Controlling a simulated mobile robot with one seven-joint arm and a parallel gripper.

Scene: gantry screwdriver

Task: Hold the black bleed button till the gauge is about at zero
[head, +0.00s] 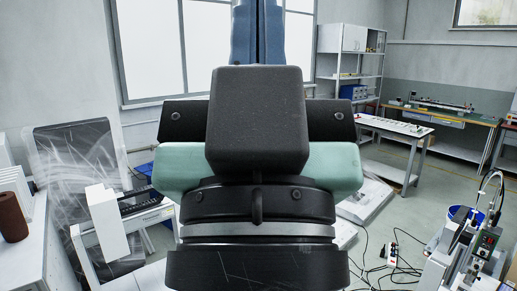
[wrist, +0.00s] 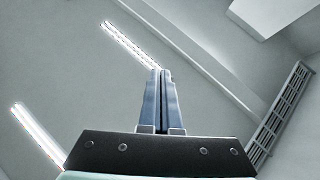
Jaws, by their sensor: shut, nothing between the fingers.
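My gripper (head: 258,32) points up in the head view, its blue-grey fingers together and their tips cut off by the top edge. In the wrist view my gripper (wrist: 160,75) is shut and empty, pointing at the ceiling. I cannot make out a black bleed button or a gauge in either view. My arm hides the middle of the head view. A machine with a small control box (head: 487,241) stands at the lower right, apart from my gripper; its details are too small to tell.
A white cart (head: 397,133) and a long workbench (head: 450,118) stand at the back right, near a shelf (head: 350,67). Cables and a power strip (head: 393,254) lie on the floor. A small table with a keyboard (head: 142,203) is at left. Ceiling lamps (wrist: 130,44) show above.

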